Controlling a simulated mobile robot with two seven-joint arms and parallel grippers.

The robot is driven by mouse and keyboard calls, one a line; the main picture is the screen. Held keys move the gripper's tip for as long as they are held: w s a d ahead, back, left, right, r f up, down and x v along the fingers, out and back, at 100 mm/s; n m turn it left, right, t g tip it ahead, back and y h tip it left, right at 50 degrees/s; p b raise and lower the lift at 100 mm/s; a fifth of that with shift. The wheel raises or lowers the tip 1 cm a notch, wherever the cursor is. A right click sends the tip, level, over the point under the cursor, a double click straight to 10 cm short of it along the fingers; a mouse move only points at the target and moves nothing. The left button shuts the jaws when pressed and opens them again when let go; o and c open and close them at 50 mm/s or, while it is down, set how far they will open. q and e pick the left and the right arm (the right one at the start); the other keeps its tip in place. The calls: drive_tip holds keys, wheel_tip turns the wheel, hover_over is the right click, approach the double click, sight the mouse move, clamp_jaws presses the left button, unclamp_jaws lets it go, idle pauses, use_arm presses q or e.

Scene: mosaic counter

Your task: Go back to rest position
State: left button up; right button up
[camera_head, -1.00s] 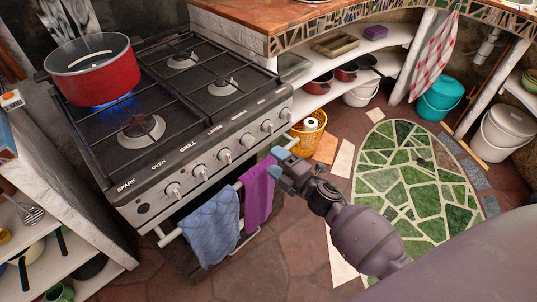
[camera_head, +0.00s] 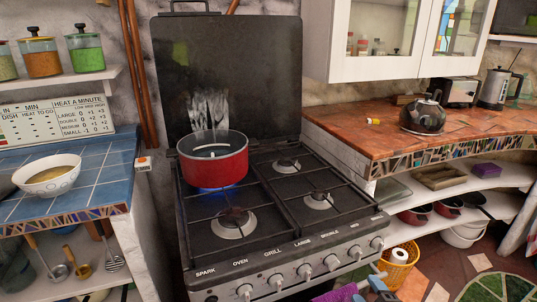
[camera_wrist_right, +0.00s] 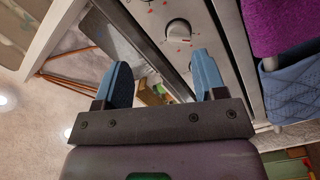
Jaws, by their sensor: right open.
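My right gripper (camera_head: 376,288) is low at the bottom edge of the head view, in front of the stove's right side. In the right wrist view its two blue fingers (camera_wrist_right: 160,84) are spread apart with nothing between them. A stove knob (camera_wrist_right: 179,31) and the stove front show beyond the fingers, apart from them. My left gripper is in neither view. The stove (camera_head: 275,255) carries a red pot (camera_head: 214,165) on its back left burner, with a blue flame under it.
A blue tiled counter (camera_head: 105,165) with a bowl (camera_head: 47,180) stands left. Purple and blue towels (camera_wrist_right: 290,90) hang close to the right gripper. A yellow basket (camera_head: 397,268) stands on the floor.

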use_arm(q)
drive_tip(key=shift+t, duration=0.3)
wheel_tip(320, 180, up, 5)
drive_tip(key=p, duration=0.6)
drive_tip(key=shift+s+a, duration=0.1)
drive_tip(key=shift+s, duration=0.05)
use_arm(e)
drive_tip(key=s+d+f+m+g+h, duration=0.1)
drive_tip(key=s+m+g, duration=0.2)
drive_tip(key=s+m, duration=0.4)
drive_tip(key=s+f+m+g+h, duration=0.1)
drive_tip(key=s+m, duration=0.5)
drive_tip(key=s, duration=1.5)
drive_tip(key=shift+s+d+m+g+h, duration=0.4)
drive_tip(key=shift+g+h, duration=0.3)
drive_tip(key=shift+g, duration=0.4)
